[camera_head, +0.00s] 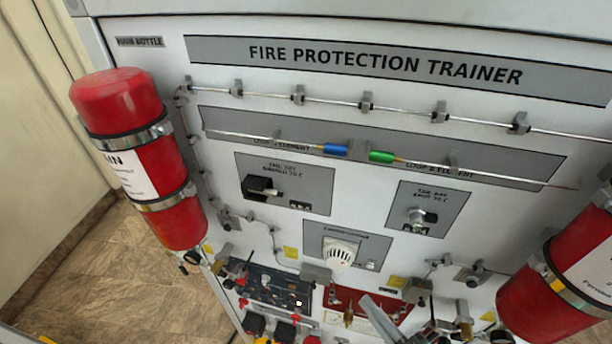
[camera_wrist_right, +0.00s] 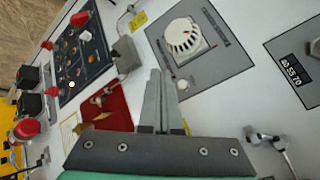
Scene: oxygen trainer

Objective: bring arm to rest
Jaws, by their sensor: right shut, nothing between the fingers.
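My right gripper (camera_head: 372,304) is at the bottom of the head view, in front of the lower part of the white trainer panel (camera_head: 375,205). In the right wrist view its two grey fingers (camera_wrist_right: 156,76) lie together, shut and empty. They point toward the grey plate with a white round dial (camera_wrist_right: 183,37). The dial also shows in the head view (camera_head: 339,254), above and left of the fingers. I cannot tell how far the fingertips are from the panel. My left gripper does not show in either view.
Red bottles stand at the left (camera_head: 143,160) and right (camera_head: 563,276) of the panel. A thin rod with blue (camera_head: 335,149) and green (camera_head: 382,156) sleeves crosses it. A dark switch board (camera_head: 272,287) and a red plate (camera_wrist_right: 107,111) sit low, near my right gripper.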

